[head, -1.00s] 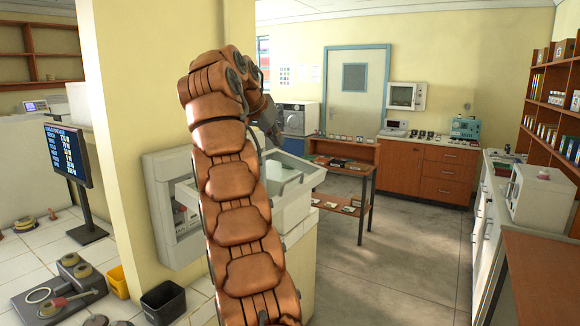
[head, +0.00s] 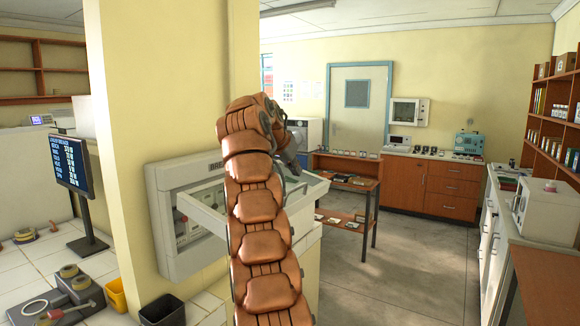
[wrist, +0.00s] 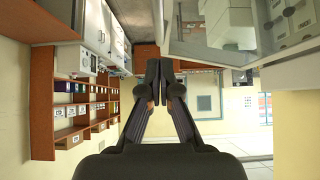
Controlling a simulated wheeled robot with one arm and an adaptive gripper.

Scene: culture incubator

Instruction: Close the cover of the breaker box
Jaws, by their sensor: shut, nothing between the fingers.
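The breaker box (head: 165,235) is a light grey box on the yellow wall, left of my arm in the head view. Its switches show inside. Its cover (head: 204,212) is open and stands out from the box toward the right, passing behind my arm. The cover's far right part (head: 312,187) shows beyond the arm. My gripper (head: 294,160) is at the cover's right part in the head view, its fingertips hidden there. In the wrist view the gripper (wrist: 160,78) is shut and empty. A pale panel with a see-through area (wrist: 238,30), seemingly the cover, is close at upper right; contact cannot be told.
A brown shelf table (head: 345,190) stands beyond the cover. A white counter (head: 492,225) and wall shelves (head: 555,110) line the right side. A screen on a stand (head: 70,165) and a black bin (head: 163,309) are at left. The grey floor in the middle is clear.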

